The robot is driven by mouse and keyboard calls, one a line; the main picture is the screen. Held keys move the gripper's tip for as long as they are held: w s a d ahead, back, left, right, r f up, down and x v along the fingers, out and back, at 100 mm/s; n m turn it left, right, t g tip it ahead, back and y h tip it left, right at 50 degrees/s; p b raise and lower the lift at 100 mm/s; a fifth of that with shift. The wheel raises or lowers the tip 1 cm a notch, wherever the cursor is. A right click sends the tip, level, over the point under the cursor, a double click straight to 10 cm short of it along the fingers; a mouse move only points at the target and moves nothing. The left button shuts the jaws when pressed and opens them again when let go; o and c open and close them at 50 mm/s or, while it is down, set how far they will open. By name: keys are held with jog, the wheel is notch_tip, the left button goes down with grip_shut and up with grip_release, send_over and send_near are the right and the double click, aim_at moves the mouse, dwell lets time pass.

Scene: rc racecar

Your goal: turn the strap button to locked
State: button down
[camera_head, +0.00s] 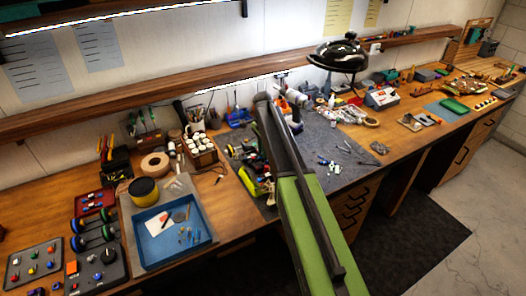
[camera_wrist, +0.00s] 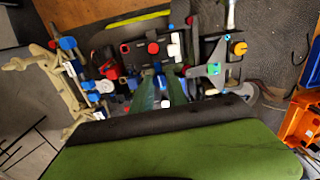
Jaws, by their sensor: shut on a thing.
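The racecar chassis (camera_wrist: 135,52) lies below my wrist, a dark body with red, blue and white parts. In the head view the racecar (camera_head: 262,184) is largely behind my arm. My gripper (camera_wrist: 159,82) points down into the middle of the chassis, its two dark green fingers close together. They are shut on a small part between them, which looks like the strap button (camera_wrist: 157,68), with blue showing at the tips. Its locked or unlocked mark cannot be read. My arm hides the fingertips in the head view.
A grey plane-like part with an orange knob (camera_wrist: 238,47) is to the right of the fingers. A beige frame (camera_wrist: 45,75) is at left and an orange bin (camera_wrist: 302,120) at right. A blue tray (camera_head: 150,254) stands left on the bench. The grey mat (camera_head: 335,178) has free room.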

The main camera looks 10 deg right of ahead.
jog(key=shift+m, duration=0.3)
jog(key=c, duration=1.3)
grip_release()
jog(key=shift+r, duration=0.1)
notch_tip(320, 180, up, 17)
jog(key=p, duration=1.7)
jog(key=shift+r, duration=0.1)
